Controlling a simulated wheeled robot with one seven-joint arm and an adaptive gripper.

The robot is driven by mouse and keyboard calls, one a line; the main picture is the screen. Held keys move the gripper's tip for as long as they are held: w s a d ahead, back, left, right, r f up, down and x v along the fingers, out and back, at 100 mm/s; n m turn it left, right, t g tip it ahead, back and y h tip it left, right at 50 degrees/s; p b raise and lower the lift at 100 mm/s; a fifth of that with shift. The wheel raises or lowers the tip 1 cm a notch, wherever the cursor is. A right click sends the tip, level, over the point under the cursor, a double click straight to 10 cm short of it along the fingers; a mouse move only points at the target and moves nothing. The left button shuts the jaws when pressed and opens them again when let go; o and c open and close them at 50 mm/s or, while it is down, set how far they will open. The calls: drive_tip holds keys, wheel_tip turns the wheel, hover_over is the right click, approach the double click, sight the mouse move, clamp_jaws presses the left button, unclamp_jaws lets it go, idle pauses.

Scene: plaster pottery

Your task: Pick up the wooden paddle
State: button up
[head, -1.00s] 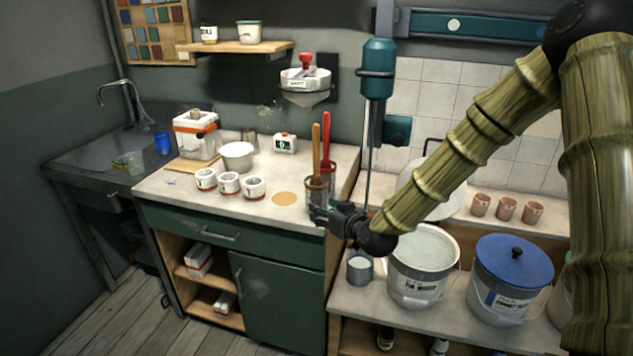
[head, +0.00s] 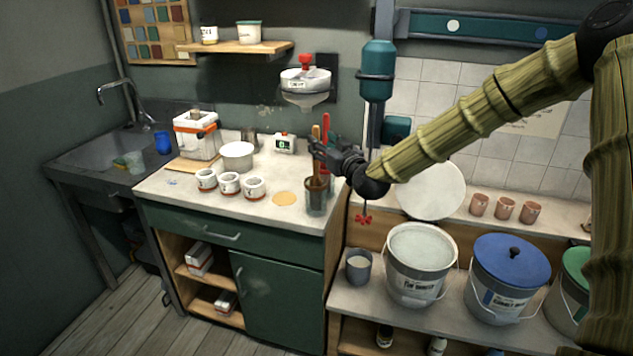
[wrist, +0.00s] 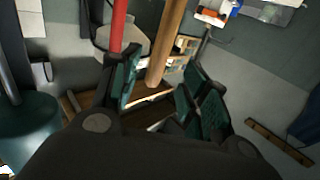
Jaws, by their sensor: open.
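The wooden paddle (head: 316,132) stands upright in a jar (head: 316,204) at the right end of the counter, its tan handle pointing up. A red-handled tool (head: 326,127) stands beside it in the same jar. My gripper (head: 319,151) is open at the height of the handles, coming in from the right. In the wrist view, the paddle's wooden handle (wrist: 168,42) shows between the two spread fingers of my gripper (wrist: 160,85). The red handle (wrist: 118,28) is near the left finger. I cannot tell whether a finger touches either handle. The paddle's lower end is hidden in the jar.
Three white cups (head: 230,183), a white bowl (head: 237,156) and a timer (head: 284,143) stand left on the counter. A grey cup (head: 359,266), a white bucket (head: 420,262) and a blue-lidded bucket (head: 511,275) stand at the lower right. A teal device (head: 377,72) hangs behind my arm.

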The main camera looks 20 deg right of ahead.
drive_tip(key=shift+w+a+p, duration=0.15)
drive_tip(key=shift+w+p, duration=0.95)
drive_tip(key=shift+w, duration=1)
drive_tip(key=shift+w+a, duration=0.15)
drive_tip(key=shift+w, duration=0.4)
clamp_jaws()
